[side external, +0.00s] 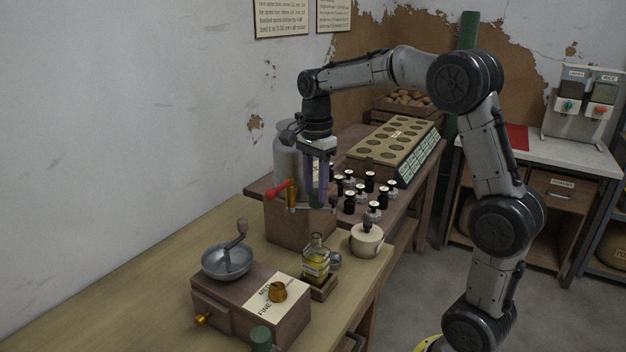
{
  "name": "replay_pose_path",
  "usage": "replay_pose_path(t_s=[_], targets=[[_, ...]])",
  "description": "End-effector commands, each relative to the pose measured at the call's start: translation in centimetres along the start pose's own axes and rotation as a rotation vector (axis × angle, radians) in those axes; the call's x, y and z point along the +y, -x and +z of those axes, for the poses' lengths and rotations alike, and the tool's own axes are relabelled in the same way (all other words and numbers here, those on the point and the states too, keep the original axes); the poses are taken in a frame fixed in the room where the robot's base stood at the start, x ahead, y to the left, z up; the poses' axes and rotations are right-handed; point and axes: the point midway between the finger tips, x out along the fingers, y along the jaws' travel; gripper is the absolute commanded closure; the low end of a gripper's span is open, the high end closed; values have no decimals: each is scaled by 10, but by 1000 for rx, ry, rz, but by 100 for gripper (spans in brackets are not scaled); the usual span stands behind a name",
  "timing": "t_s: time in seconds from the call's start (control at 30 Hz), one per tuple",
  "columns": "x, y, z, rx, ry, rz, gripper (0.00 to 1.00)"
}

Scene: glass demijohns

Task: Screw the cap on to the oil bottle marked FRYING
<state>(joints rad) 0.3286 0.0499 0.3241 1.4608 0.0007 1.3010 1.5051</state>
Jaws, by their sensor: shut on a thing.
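The oil bottle (316,262) is a small square glass bottle of yellow oil. It stands upright in a small wooden holder (322,289) near the table's right edge. Its label is too small to read, and I see no cap on its neck. My gripper (318,203) points down, above and behind the bottle and apart from it. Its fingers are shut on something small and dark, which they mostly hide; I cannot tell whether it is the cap.
A mill with a metal bowl (228,262) stands left of the bottle. A cream lidded pot (366,243) stands to its right. A metal canister (287,150) and red-handled tap (279,190) are close to my gripper. Several small dark bottles (350,205) stand behind.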

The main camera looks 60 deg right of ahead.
Motion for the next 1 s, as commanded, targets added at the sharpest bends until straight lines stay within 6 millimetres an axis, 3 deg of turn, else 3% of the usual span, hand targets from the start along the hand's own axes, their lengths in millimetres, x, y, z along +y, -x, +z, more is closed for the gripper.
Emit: replay_pose_path(t_s=[0.1,1.0], targets=[[1,-14,0,0,1,3,100],[1,-58,1,0,2,3,100]])
